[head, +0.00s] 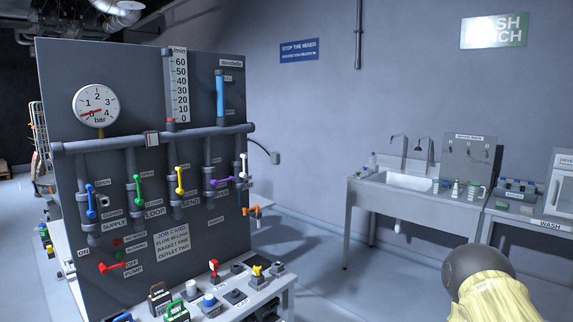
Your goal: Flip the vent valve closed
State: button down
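A dark upright panel (70,130) on the left carries several pipes with coloured valve handles. Blue (91,201), green (138,189), yellow (179,181) and white (243,166) handles stand roughly upright. A purple handle (222,181) lies roughly level. An orange handle (251,210) at the panel's right edge also lies roughly level. The small labels are too blurred to tell surely which valve is the vent. My gripper is out of view; part of my arm, dark with a yellow cover, shows at the lower right, well apart from the panel.
A bench (278,287) before the panel holds several small blocks and coloured knobs. A red pump lever (110,267) and a pressure gauge (96,105) are on the panel. A sink counter (362,194) stands at the right. The floor (325,262) between them is clear.

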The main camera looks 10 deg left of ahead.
aim_at(244, 174)
jog(key=z, duration=0.05)
jog(key=i, duration=0.6)
jog(key=u, duration=0.7)
jog(key=i, duration=0.55)
jog(key=u, duration=0.6)
